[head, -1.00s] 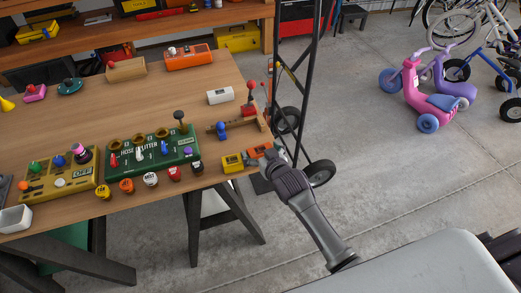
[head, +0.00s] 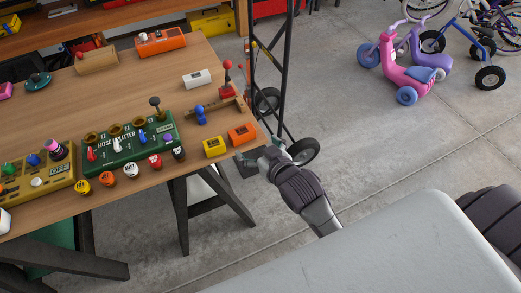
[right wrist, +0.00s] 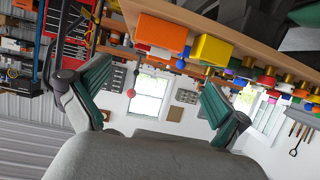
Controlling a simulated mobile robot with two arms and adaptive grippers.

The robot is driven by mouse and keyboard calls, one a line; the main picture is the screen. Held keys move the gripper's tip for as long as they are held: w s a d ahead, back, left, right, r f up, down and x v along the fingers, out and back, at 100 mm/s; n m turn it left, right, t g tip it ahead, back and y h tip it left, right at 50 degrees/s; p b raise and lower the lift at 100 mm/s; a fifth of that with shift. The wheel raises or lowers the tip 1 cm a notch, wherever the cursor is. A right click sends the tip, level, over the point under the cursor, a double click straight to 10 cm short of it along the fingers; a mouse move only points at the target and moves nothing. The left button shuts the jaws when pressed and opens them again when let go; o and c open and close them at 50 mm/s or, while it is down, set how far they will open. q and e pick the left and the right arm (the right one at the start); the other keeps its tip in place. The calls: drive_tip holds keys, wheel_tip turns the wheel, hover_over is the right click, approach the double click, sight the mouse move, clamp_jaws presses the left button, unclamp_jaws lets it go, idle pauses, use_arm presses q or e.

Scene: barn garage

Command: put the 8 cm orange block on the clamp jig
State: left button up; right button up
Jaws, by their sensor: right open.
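The orange block (head: 242,135) sits at the table's near right corner, beside a yellow block (head: 214,146). In the right wrist view the orange block (right wrist: 161,32) shows at the top, beyond and between the fingers. The clamp jig (head: 219,107), a wooden piece with a blue knob, lies just behind the blocks; nothing orange is on it. My right gripper (head: 254,159) is just off the table edge, below and right of the orange block. Its green-padded fingers (right wrist: 155,95) are apart and empty. My left gripper is out of view.
A green hose splitter panel (head: 130,142) with several caps before it stands left of the blocks. A white block (head: 197,79) and a red-knobbed lever (head: 227,78) are behind the jig. A black hand truck (head: 270,75) stands close past the table's right edge.

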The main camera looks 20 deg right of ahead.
drive_tip(key=shift+v, duration=1.05)
drive_tip(key=s+d+f+g, duration=0.1)
drive_tip(key=s+f+g, duration=0.3)
drive_tip(key=f, duration=1.1)
drive_tip(key=s+f+g, duration=0.2)
drive_tip(key=s+f, duration=0.3)
drive_tip(key=f, duration=0.9)
drive_tip(key=s+d+f+g, duration=0.1)
drive_tip(key=s+f+g, duration=0.1)
drive_tip(key=s+f, duration=0.6)
drive_tip(key=s+d+f+n+g+h, duration=0.1)
drive_tip(key=s+d+f+g, duration=0.1)
drive_tip(key=s+f, duration=0.7)
drive_tip(key=s+g, duration=0.1)
drive_tip(key=s, duration=0.5)
drive_tip(key=shift+d+f, duration=0.2)
drive_tip(key=shift+g, duration=0.8)
drive_tip(key=s, duration=0.2)
drive_tip(key=s+f, duration=0.1)
drive_tip(key=s, duration=0.1)
drive_tip(key=s+d+f, duration=0.1)
drive_tip(key=s, duration=0.1)
drive_tip(key=shift+s, duration=0.4)
drive_tip(key=c, duration=0.4)
drive_tip(key=shift+s, duration=0.1)
drive_tip(key=shift+c, duration=0.8)
